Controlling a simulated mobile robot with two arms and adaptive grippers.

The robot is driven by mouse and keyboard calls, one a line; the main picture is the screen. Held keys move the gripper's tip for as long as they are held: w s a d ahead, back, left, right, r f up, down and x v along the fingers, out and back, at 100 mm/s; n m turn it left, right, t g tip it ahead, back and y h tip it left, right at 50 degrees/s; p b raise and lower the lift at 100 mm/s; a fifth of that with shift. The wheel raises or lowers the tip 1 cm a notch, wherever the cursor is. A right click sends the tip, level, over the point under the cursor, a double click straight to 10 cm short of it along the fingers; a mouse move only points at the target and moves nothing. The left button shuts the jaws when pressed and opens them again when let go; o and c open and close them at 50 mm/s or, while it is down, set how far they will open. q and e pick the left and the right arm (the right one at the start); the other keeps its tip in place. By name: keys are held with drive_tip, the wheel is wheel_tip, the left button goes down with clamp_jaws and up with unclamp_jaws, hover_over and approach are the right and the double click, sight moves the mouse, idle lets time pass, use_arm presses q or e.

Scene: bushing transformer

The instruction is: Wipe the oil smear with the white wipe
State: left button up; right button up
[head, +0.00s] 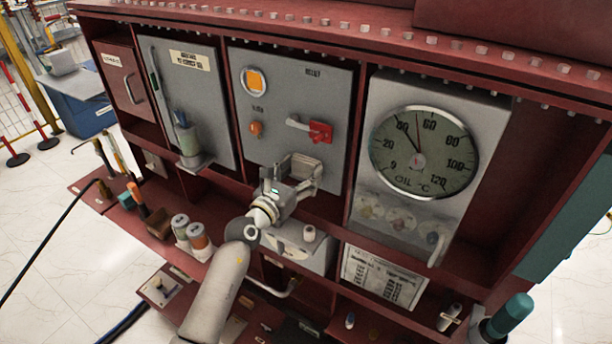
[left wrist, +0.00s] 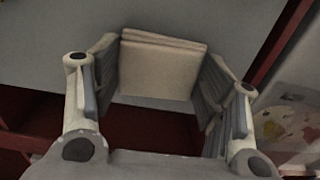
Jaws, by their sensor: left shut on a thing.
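My left gripper (head: 298,172) is shut on the white wipe (head: 303,166), a folded pale pad, in front of the lower part of the middle grey panel (head: 290,95). In the left wrist view the wipe (left wrist: 162,68) sits between the two fingers of the left gripper (left wrist: 160,85), facing the grey panel; I cannot tell if it touches. A blurry pale patch with yellowish, reddish and bluish spots (head: 400,220) lies below the dial on the right panel. It shows at the right of the left wrist view (left wrist: 278,124). I cannot tell whether it is the oil smear.
The oil gauge (head: 424,152) is to the right, with a bent handle (head: 438,249) below. Jars (head: 199,237) stand on the lower shelf at left.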

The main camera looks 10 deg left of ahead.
sight(293, 166)
use_arm(q)
drive_tip(key=shift+w+a+f+b, duration=0.1)
drive_tip(key=shift+w+a+b, duration=0.15)
drive_tip(key=shift+a, duration=0.5)
drive_tip(key=shift+w+a+b, duration=0.1)
drive_tip(key=shift+w+a, duration=0.15)
drive_tip(key=shift+a, duration=0.5)
drive_tip(key=a, duration=0.1)
drive_tip(key=w+a+b, duration=0.1)
drive_tip(key=a, duration=0.1)
drive_tip(key=shift+w+a, duration=0.15)
drive_tip(key=shift+p+v, duration=0.75)
drive_tip(key=shift+v, duration=2.2)
